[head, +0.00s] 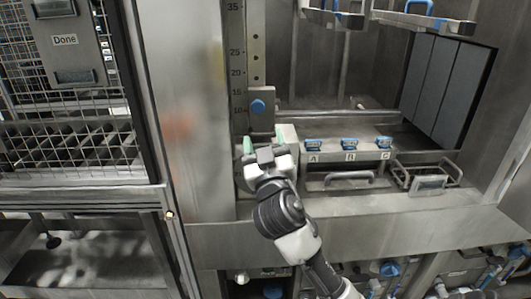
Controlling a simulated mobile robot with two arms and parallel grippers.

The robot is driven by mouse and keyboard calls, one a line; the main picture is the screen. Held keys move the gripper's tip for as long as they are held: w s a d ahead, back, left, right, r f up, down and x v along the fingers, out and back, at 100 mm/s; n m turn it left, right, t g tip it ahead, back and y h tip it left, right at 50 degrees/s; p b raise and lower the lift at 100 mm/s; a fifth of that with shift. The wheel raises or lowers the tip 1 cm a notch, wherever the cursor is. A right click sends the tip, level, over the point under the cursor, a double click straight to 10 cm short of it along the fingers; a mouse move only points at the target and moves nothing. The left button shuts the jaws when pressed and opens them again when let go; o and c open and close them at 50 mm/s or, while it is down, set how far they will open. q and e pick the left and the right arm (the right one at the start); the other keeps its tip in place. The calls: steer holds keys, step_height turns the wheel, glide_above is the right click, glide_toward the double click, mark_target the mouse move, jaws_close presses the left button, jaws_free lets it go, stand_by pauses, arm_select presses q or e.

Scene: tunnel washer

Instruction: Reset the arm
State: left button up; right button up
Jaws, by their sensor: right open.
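My right arm (285,215) reaches up from the bottom of the head view. Its gripper (263,145) is open, with green-tipped fingers apart on either side of a small grey part. It is in front of the base of the vertical scale plate, just below a blue knob (258,107). Whether the fingers touch anything is hard to tell. My left gripper is not in view.
Blue switches marked A (313,144), B (350,143) and C (384,142) sit right of my gripper, above a drawer handle (349,177). A small wire basket (428,178) stands farther right. A wire cage with a "Done" plate (66,41) is at left. The washer bay behind looks empty.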

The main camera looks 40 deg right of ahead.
steer(key=shift+s+a+f, duration=0.2)
steer(key=shift+s+a, duration=0.05)
steer(key=shift+s, duration=0.35)
